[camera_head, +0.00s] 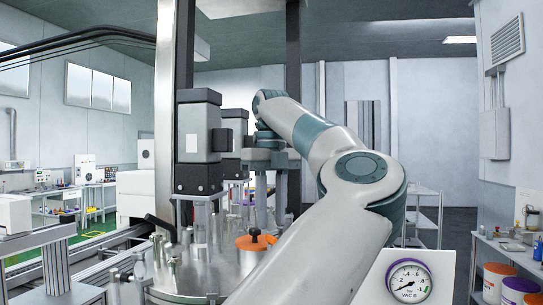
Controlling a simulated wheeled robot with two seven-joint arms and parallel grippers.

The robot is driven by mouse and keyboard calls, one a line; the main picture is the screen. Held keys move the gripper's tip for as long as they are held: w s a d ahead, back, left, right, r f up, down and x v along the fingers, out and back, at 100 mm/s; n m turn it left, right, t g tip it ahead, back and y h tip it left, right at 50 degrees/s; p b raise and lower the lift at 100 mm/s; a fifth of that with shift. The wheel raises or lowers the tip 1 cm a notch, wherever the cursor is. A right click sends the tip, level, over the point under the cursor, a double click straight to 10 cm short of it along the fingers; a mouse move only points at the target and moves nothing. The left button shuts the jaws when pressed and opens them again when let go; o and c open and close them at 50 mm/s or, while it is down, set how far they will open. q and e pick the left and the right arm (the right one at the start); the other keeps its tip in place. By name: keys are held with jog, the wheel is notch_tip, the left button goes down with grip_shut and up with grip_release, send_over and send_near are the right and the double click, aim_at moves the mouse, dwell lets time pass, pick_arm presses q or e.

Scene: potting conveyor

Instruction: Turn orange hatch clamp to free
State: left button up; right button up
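The orange hatch clamp (251,242) sits on top of a grey metal canister in the lower middle. My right gripper is not in view.
A tall metal column with a grey and black motor unit (198,142) stands left of the clamp. A vacuum gauge (407,281) is at lower right. A conveyor (105,270) runs at left. A shelf with buckets (497,281) is at far right.

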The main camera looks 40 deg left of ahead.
aim_at(271, 236)
pick_arm(q)
notch_tip(271, 236, up, 14)
jog(key=p, duration=0.4)
jog(key=shift+r+p, duration=0.15)
jog(key=shift+p, duration=0.2)
